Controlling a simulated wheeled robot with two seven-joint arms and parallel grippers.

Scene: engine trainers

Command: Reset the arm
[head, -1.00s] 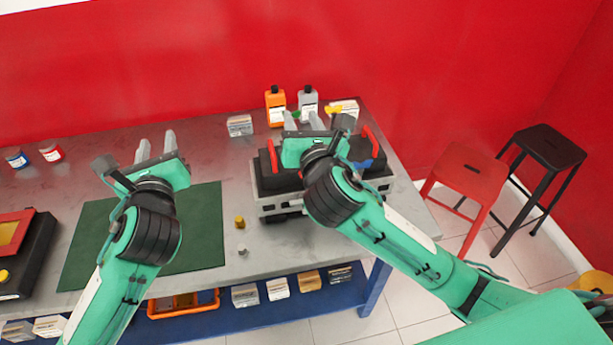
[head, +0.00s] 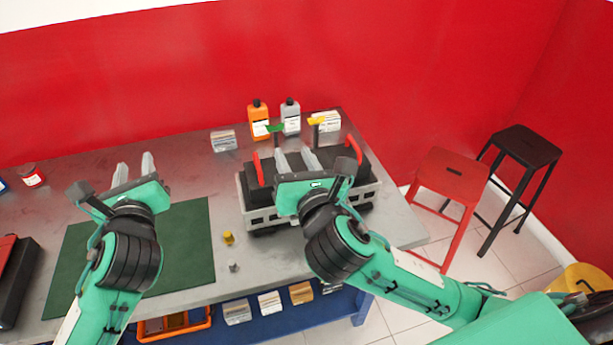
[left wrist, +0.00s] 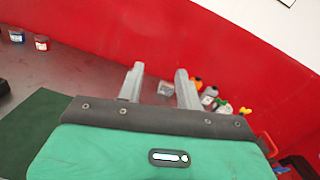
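My left gripper (head: 134,170) is over the green mat (head: 190,255) on the left part of the table, its two fingers apart with nothing between them. In the left wrist view its fingers (left wrist: 157,85) are also apart and empty. My right gripper (head: 296,160) is over the engine trainer (head: 250,215), a grey and black block with red handles; its fingers are apart, and no object shows between them. The gripper hides the middle of the trainer. A green-topped post (head: 276,130) and a yellow-topped post (head: 316,122) stand up behind the right gripper.
An orange bottle (head: 258,116), a grey bottle (head: 290,115) and small boxes (head: 223,140) stand along the table's back. A yellow piece (head: 228,238) and a small grey piece (head: 233,267) lie in front. A red stool (head: 450,172) and black stool (head: 525,143) stand right.

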